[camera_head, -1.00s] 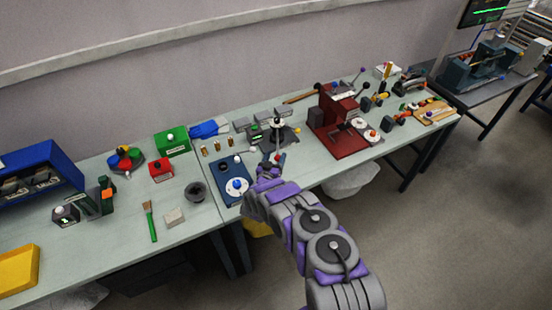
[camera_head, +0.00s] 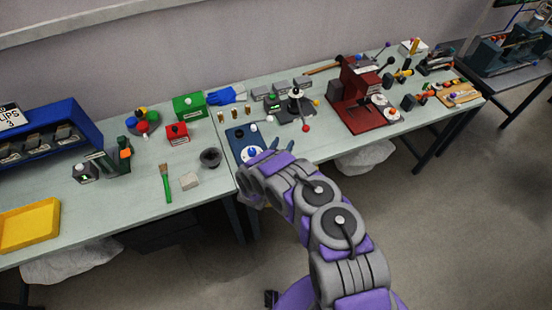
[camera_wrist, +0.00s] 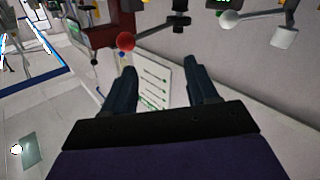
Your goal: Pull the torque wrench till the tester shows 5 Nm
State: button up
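A dark device with a black-topped post (camera_head: 296,94), apparently the tester, stands on the bench behind my gripper. A small green display (camera_head: 272,101) is beside it; its reading is too small to tell. A lever with a red ball end (camera_head: 306,128), apparently the torque wrench, points toward the bench's front. In the wrist view the red ball (camera_wrist: 126,42) is beyond the left finger, apart from it. My gripper (camera_head: 282,146) is near the front edge, left of the red ball. Its fingers (camera_wrist: 163,88) are spread and empty.
A blue plate with a round white dial (camera_head: 243,136) is left of my gripper, partly hidden by my arm. A dark red press (camera_head: 354,104) stands to the right. A pale panel with dark lines (camera_wrist: 155,84) shows between the fingers.

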jog(key=v, duration=0.7)
jog(key=shift+s, duration=0.4)
jog(key=shift+c, duration=0.2)
